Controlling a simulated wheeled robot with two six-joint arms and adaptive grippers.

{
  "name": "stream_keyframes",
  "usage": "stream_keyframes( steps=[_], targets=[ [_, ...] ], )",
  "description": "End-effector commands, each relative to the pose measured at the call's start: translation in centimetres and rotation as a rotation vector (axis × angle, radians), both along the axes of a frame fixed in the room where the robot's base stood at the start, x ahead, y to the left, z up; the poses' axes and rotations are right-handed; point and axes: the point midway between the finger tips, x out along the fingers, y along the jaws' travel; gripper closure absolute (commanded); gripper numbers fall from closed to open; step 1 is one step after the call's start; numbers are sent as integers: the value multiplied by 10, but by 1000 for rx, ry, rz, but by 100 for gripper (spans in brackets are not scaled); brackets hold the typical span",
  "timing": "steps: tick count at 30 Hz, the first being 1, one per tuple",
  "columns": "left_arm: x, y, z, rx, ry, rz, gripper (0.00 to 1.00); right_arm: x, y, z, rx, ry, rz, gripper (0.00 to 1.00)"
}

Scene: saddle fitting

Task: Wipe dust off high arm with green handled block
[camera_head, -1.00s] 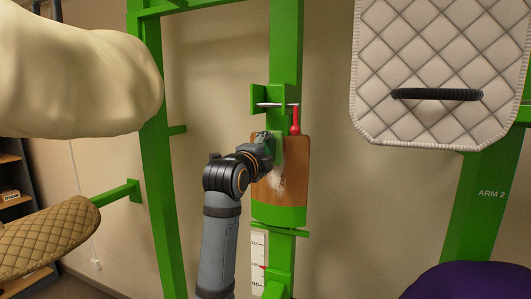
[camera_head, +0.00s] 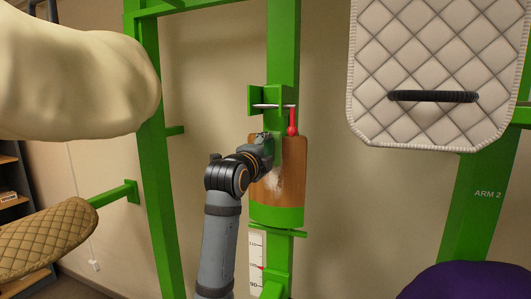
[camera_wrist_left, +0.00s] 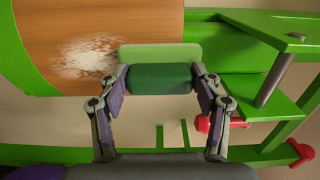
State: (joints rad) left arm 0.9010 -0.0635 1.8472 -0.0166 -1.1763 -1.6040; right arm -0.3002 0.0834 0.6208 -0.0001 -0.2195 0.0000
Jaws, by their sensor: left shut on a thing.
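The high arm's brown wooden face (camera_head: 294,165) has a green lower end, and a pale dust patch (camera_head: 266,185) lies on it. My left gripper (camera_head: 266,150) is in front of its upper left part, above the dust. In the left wrist view, the gripper (camera_wrist_left: 160,88) is shut on the dark green handle (camera_wrist_left: 160,78) of a block with a light green pad (camera_wrist_left: 160,52). The pad overlaps the wood (camera_wrist_left: 140,20) in the picture, beside the dust (camera_wrist_left: 88,58). I cannot tell whether it touches the wood. My right gripper is out of view.
A green bracket with a metal pin (camera_head: 270,106) and red knob (camera_head: 292,130) sits just above the wooden face. A quilted white pad (camera_head: 430,60) hangs at right, a cream padded form (camera_head: 75,80) at upper left. A purple form (camera_head: 470,283) is at lower right.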

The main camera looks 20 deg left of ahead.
Motion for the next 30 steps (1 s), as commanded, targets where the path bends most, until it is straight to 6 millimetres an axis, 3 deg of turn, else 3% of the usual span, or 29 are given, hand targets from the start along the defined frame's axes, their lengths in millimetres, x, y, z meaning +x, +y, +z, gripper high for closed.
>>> stream_keyframes(
  steps=[14, 24, 30],
  targets=[
    [7, 0, -1, 0, -1, 0, 60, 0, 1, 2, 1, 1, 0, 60],
    [5, 0, -33, 0, 0, 0, 60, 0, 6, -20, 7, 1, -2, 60],
    [5, 0, -34, 0, -1, 0, 60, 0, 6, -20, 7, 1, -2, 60]
  ],
)
